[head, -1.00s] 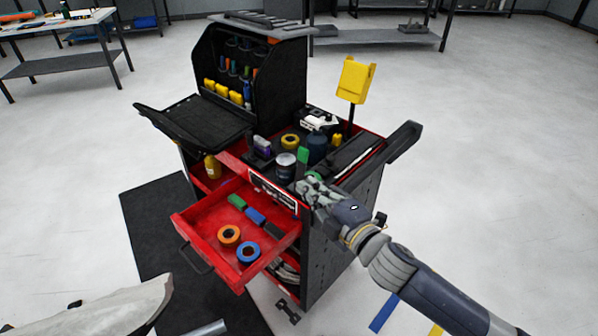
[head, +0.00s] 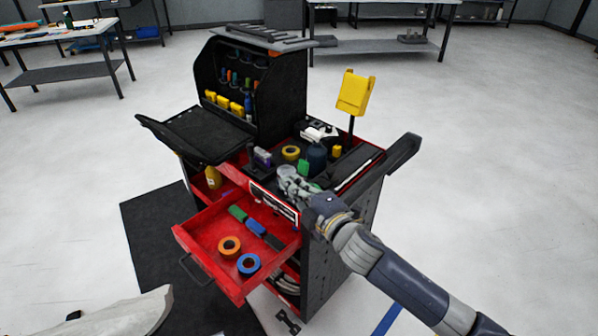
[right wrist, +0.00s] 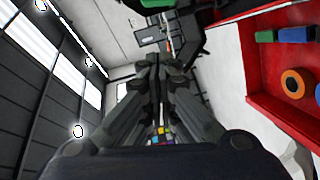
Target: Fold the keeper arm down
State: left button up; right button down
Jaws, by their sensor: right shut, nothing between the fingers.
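The red and black tool cart (head: 345,225) stands in the middle of the head view. I cannot tell for certain which part is the keeper arm; a long black bar (head: 402,153) sticks up at a slant from the cart's right edge. My right gripper (head: 284,173) is over the front edge of the cart top, in front of the small bottles and tape, and hides part of them. It is shut and empty, to the left of the black bar and apart from it. The right wrist view shows its fingers (right wrist: 160,64) together. My left gripper is not in view.
The red drawer (head: 213,282) is pulled out, with an orange roll (head: 229,247) and a blue roll (head: 248,264) in it. A black side tray (head: 195,135) juts out at left. A yellow holder (head: 354,92) stands on a post. Floor around is mostly clear.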

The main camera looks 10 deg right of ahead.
jog(key=shift+w+d+f+p, duration=0.15)
jog(key=shift+w+d, duration=0.2)
jog(key=shift+w, duration=0.45)
jog(key=shift+w+d+f+p, duration=0.2)
jog(key=shift+w+d, duration=0.15)
jog(key=shift+w, duration=0.45)
jog(key=shift+w+d+f+p, duration=0.15)
jog(key=shift+w+d, duration=0.2)
jog(key=shift+w, duration=0.45)
